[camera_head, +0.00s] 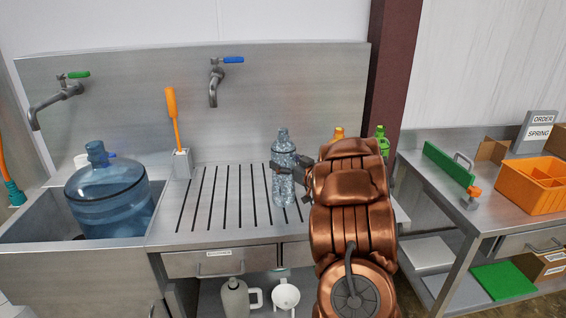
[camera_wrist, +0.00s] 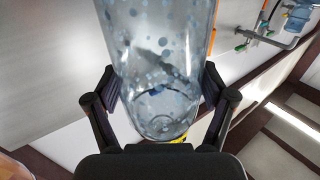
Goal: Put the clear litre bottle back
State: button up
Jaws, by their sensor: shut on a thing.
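The clear litre bottle (camera_head: 283,165) stands upright at the right part of the slotted steel drainboard (camera_head: 213,225). In the head view I cannot tell whether its base touches the board. My gripper (camera_head: 290,173) reaches it from the right and is shut on its body. In the wrist view the clear bottle (camera_wrist: 158,70) fills the middle, between the two dark fingers of my gripper (camera_wrist: 157,88). My copper-coloured arm hides the board to the right of the bottle.
A large blue jug (camera_head: 108,200) sits in the sink at left. A brush with an orange handle (camera_head: 173,115) stands in a holder. Orange-topped (camera_head: 338,133) and green (camera_head: 382,140) bottles show behind my arm. A blue-handled tap (camera_head: 214,85) is above. The board's middle is clear.

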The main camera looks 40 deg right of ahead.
jog(key=shift+f, duration=0.15)
jog(key=o, duration=1.5)
jog(key=shift+r, duration=0.25)
jog(key=shift+s+a+b, duration=0.2)
jog(key=shift+s+b, duration=0.45)
jog(key=shift+s, duration=2.35)
jog(key=shift+s+a+b, duration=0.15)
jog(key=shift+s+b, duration=0.45)
jog(key=shift+s, duration=2.4)
